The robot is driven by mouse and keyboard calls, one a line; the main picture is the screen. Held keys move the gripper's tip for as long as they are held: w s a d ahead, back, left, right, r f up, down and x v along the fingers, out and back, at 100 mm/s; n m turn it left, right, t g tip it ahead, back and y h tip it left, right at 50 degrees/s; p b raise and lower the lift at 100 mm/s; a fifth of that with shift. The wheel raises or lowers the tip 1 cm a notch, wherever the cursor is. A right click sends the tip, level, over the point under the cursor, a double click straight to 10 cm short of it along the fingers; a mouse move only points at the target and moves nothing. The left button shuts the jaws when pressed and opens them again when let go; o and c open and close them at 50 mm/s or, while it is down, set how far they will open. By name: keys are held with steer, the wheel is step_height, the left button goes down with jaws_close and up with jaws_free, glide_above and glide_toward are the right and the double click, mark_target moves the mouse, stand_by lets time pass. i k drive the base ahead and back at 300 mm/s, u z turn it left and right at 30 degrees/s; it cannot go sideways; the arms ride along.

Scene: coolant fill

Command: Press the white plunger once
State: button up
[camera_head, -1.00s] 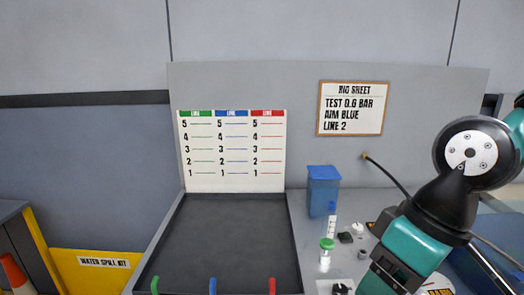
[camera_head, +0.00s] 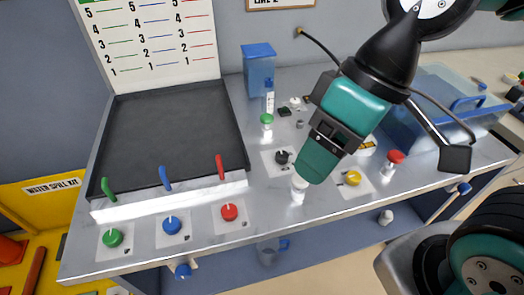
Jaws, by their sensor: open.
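A white capped cylinder (camera_head: 298,191), which looks like the white plunger, stands upright on the grey bench near its front edge. My gripper (camera_head: 312,166) comes down from the upper right, just above and right of it. The gripper's teal body points down and partly covers the area around the white top. Its fingertips cannot be made out clearly. It is open, and nothing shows held in it. I cannot tell whether it touches the white top. Another small white knob (camera_head: 295,101) sits farther back.
A black knob (camera_head: 282,157) is close left and a yellow knob (camera_head: 352,178) close right. A red-capped part (camera_head: 394,160) and a clear blue tub (camera_head: 425,110) stand right. A green-capped vial (camera_head: 267,123) and blue container (camera_head: 259,70) stand behind. A black tray (camera_head: 170,140) lies left.

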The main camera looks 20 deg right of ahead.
mark_target(297, 182)
steer(key=z, duration=1.35)
steer(key=k, duration=1.05)
steer(key=u, duration=1.3)
steer(key=i, duration=0.5)
